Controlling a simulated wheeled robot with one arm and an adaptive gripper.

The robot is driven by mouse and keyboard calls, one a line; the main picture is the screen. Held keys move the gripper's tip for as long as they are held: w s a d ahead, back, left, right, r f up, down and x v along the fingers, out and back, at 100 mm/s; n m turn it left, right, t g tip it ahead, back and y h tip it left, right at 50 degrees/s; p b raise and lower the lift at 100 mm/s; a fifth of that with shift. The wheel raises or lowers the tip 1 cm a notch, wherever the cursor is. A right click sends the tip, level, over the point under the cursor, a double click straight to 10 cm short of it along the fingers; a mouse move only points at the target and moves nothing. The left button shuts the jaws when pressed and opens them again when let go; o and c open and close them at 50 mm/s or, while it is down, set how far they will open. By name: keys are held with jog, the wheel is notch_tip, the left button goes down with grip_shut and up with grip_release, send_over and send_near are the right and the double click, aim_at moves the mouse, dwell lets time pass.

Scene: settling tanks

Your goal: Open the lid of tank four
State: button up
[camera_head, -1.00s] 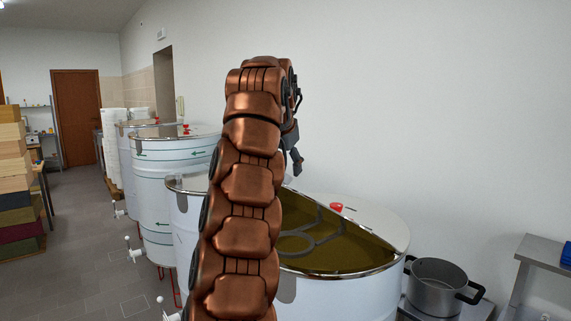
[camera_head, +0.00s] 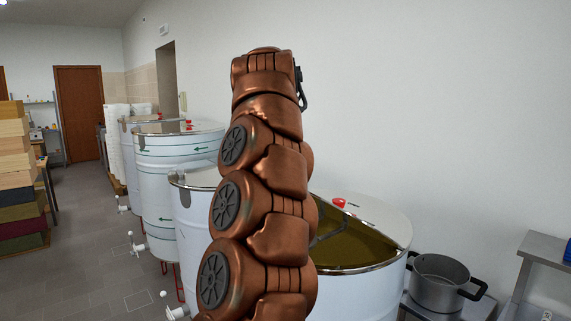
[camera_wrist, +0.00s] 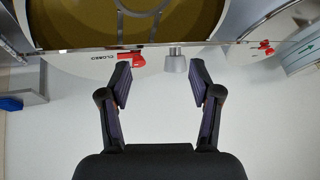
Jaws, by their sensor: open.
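Several white tanks stand in a row along the wall in the head view. The nearest tank (camera_head: 360,290) has its front half uncovered, showing golden-brown contents (camera_head: 350,248); a white half-lid (camera_head: 378,218) with a red clip (camera_head: 339,202) covers its back. Which tank is number four I cannot tell. My gripper (camera_wrist: 160,82) is open in the wrist view and hidden behind my arm in the head view. A grey knob-like piece (camera_wrist: 176,60) shows between and beyond the fingertips, seemingly untouched. A red clip (camera_wrist: 131,59) lies near the left finger beside "CLOSED" lettering.
A steel pot (camera_head: 440,283) stands right of the nearest tank, near a metal table (camera_head: 545,248). Stacked boxes (camera_head: 18,180) stand at the left, with bare floor between them and the tanks. The wall is close behind the tanks.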

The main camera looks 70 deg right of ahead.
jog(key=s+a, duration=0.1)
jog(key=a, duration=0.5)
jog(key=shift+s, duration=0.15)
dwell(0.4)
